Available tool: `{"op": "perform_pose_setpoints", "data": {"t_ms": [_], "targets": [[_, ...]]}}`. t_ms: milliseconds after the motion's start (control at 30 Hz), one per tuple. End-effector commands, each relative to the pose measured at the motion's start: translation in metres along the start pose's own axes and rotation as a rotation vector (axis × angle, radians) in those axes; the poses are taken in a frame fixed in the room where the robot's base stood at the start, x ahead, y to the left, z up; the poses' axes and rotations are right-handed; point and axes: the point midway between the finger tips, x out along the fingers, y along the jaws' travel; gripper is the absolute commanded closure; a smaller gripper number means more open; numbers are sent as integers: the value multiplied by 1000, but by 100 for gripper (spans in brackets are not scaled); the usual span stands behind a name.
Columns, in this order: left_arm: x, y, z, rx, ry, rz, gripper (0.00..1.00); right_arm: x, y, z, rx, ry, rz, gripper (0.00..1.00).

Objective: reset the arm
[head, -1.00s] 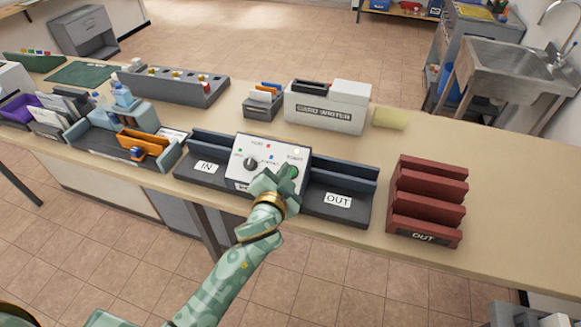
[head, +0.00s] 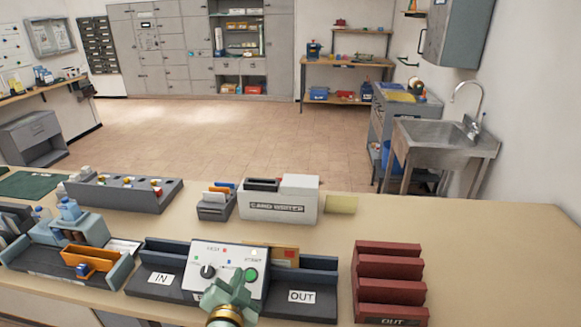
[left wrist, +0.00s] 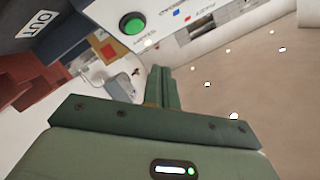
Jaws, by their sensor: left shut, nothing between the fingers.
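My left gripper (head: 236,284) is shut and empty, in front of the white control box with its knob and green button (head: 251,275). In the left wrist view its closed fingers (left wrist: 160,88) point toward the box (left wrist: 165,22), whose green button (left wrist: 132,24) shows above them. I cannot tell from the head view whether the fingertips touch the box. The box stands between the IN tray (head: 150,291) and the OUT tray (head: 320,307). My right gripper is not in view.
A dark red rack (head: 388,268) labelled OUT stands to the right. Behind are the card writer (head: 280,208), a small card holder (head: 216,207) and a grey stamp rack (head: 122,195). An orange holder (head: 92,260) sits at left. The counter's right end (head: 490,260) is clear.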

Motion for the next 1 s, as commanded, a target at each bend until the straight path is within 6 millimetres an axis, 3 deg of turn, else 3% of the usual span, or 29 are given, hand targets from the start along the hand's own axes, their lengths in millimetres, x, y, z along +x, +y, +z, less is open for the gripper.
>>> {"op": "perform_pose_setpoints", "data": {"t_ms": [167,300,500,733,1000], "targets": [[-43,-20,54,13,-210,3,100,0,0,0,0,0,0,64],[-92,-37,97,44,-400,45,100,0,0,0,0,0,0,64],[-155,-53,132,104,-594,138,100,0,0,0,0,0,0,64],[-225,-70,152,199,-756,270,100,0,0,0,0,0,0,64],[-201,4,206,151,-776,381,100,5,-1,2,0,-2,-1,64]]}}
